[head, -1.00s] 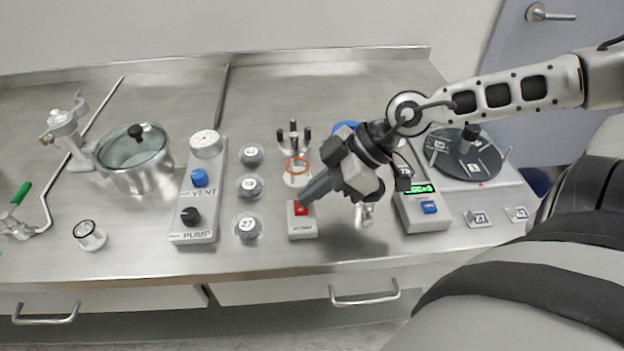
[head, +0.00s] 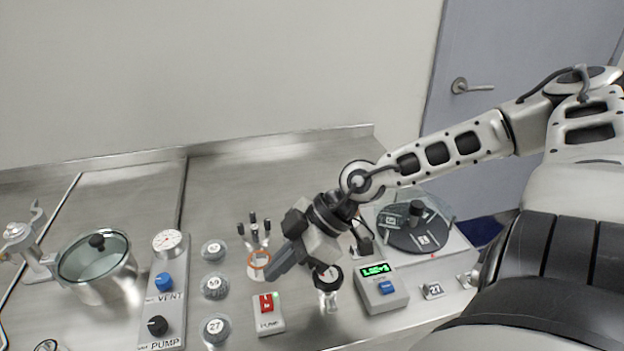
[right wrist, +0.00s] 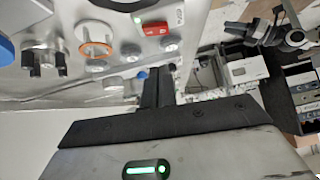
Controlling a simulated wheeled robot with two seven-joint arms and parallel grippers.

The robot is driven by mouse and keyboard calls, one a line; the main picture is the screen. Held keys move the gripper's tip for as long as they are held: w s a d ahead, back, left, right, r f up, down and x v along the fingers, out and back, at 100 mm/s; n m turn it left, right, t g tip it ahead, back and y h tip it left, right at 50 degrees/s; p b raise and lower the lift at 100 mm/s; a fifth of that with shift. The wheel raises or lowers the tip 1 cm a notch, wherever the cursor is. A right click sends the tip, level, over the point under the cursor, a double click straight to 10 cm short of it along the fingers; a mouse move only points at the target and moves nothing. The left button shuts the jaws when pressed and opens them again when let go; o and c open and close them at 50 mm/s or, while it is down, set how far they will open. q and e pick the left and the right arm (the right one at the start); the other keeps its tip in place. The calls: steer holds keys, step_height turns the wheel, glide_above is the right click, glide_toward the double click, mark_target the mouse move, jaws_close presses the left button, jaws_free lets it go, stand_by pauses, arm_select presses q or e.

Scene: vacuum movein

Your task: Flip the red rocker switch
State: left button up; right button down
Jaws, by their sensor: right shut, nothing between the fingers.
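The red rocker switch (head: 266,304) sits on a small white box (head: 271,325) near the front of the steel bench, left of centre in the head view. It also shows in the right wrist view (right wrist: 155,29), with a small green light beside it. My right gripper (head: 273,270) is shut and empty. Its fingertips are above and behind the switch, close to the orange-ringed holder, and appear apart from the switch. In the right wrist view the closed fingers (right wrist: 158,85) point toward the bench items. My left gripper is not in view.
The orange-ringed holder (head: 260,261) stands just behind the switch. A pump and vent panel (head: 167,307) and several numbered round containers (head: 213,287) are to the left. A scale with a green display (head: 383,289) is to the right. The back of the bench (head: 260,180) is clear.

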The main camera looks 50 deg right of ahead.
steer(key=v, duration=0.8)
steer(key=shift+w+d+r+p, duration=0.25)
steer(key=shift+d+p, duration=0.15)
steer(key=shift+d, duration=0.15)
